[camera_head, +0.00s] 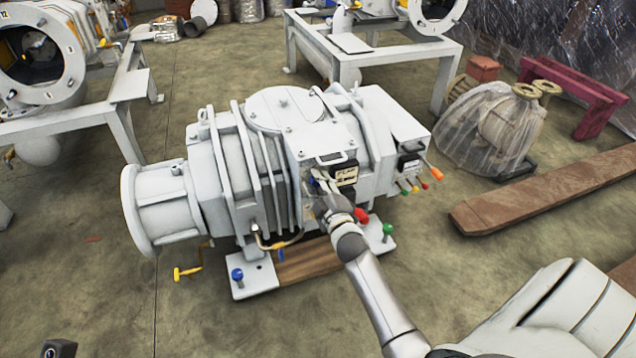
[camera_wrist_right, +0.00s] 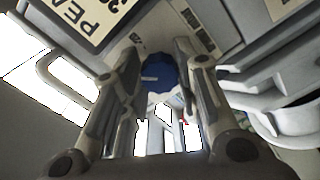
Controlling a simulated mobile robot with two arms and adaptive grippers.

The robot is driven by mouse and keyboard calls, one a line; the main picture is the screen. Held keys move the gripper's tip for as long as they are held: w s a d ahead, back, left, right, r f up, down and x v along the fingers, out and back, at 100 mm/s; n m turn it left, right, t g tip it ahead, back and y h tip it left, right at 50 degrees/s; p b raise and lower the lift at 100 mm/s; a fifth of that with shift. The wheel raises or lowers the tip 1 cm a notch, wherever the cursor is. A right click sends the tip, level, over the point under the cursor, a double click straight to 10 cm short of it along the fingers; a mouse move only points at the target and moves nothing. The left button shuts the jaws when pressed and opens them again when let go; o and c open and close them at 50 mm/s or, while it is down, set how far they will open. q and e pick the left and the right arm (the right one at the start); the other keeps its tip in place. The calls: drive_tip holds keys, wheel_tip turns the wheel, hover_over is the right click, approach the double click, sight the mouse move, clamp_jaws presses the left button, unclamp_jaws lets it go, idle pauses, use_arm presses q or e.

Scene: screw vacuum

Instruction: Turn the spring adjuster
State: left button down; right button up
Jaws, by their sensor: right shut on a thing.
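The pale grey vacuum pump (camera_head: 225,170) stands on the floor in the middle of the head view. A round blue knob (camera_wrist_right: 158,73) with a light pointer mark shows on its panel in the right wrist view; I take it for the spring adjuster. My right gripper (camera_head: 328,204) reaches the pump's near side from the lower right. In the right wrist view its fingers (camera_wrist_right: 158,66) stand on either side of the blue knob and are shut on it. In the head view the hand hides this knob. My left gripper is not in view.
A red knob (camera_head: 361,216) is just right of the hand. Orange, yellow and green levers (camera_head: 420,182) stick out at the pump's right end. The baseplate (camera_head: 255,278) carries blue (camera_head: 237,275) and green (camera_head: 387,230) knobs. A yellow crank (camera_head: 187,273) is at left. Brown beams (camera_head: 550,190) lie at right.

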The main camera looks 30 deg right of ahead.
drive_tip(key=o, duration=0.7)
drive_tip(key=shift+o, duration=0.2)
drive_tip(key=v, duration=1.2)
drive_tip(key=shift+s+d+f, duration=0.1)
